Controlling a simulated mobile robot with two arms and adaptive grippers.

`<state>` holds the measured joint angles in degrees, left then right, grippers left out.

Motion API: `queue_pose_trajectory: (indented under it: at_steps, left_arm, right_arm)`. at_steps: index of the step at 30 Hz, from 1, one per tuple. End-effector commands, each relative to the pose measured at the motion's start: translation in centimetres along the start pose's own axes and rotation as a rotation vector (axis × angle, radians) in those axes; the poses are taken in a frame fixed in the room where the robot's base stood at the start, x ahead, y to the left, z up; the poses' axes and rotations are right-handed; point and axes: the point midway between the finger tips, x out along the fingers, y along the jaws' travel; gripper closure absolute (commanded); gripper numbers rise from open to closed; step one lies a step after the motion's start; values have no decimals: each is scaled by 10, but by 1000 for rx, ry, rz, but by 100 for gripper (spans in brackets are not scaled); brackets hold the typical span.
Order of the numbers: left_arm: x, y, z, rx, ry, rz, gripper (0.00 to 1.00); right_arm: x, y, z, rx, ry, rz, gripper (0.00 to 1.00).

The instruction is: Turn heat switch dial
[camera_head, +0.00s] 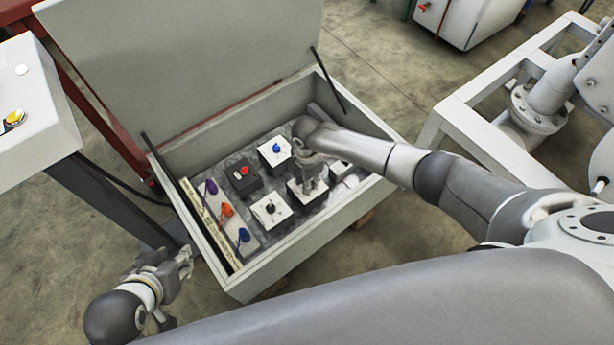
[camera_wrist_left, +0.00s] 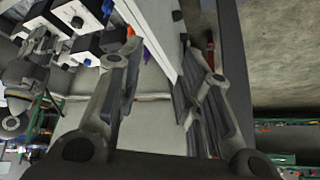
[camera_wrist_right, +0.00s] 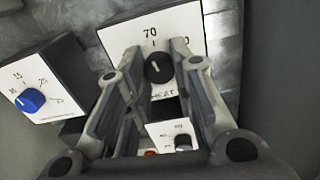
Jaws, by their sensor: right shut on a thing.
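The heat switch (camera_wrist_right: 158,68) is a black round knob on a white plate marked 70 and HEAT, seen in the right wrist view. Its pale pointer line points roughly up, towards the 70. My right gripper (camera_wrist_right: 156,54) is shut on this knob, one finger on each side. In the head view my right gripper (camera_head: 312,182) reaches down onto the white-faced switch box (camera_head: 294,194) and hides the knob. My left gripper (camera_head: 183,263) is outside the panel box at its lower left. In the left wrist view the left gripper (camera_wrist_left: 160,75) is open and empty.
The grey panel box (camera_head: 262,272) has a raised lid (camera_head: 190,65) behind it. Close by are a blue-knob switch (camera_wrist_right: 32,100), a black-knob switch (camera_head: 270,208), a red-button box (camera_head: 243,175) and coloured levers (camera_head: 227,210). A white frame (camera_head: 450,112) stands at right.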

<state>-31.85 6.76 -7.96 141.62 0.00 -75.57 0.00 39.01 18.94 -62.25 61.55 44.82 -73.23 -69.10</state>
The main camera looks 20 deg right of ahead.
Motion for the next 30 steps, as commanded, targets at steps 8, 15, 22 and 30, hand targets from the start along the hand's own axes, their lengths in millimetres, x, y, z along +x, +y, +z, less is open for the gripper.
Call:
queue_pose_trajectory:
  at_steps: [8, 15, 22, 30]
  left_arm:
    - [-28, -7, 56, -9, -281, -14, 66]
    - [-40, -7, 47, -9, -279, -14, 66]
    - [7, -6, 63, -8, -307, -8, 66]
    - [48, -3, 86, -5, -330, -3, 66]
  right_arm:
    - [-3, -1, 0, 183, -1, -3, 100]
    - [-3, 0, 0, 388, -1, -3, 100]
    - [-3, 0, 0, 607, -1, -3, 100]
    - [-2, 1, 0, 859, -1, -2, 100]
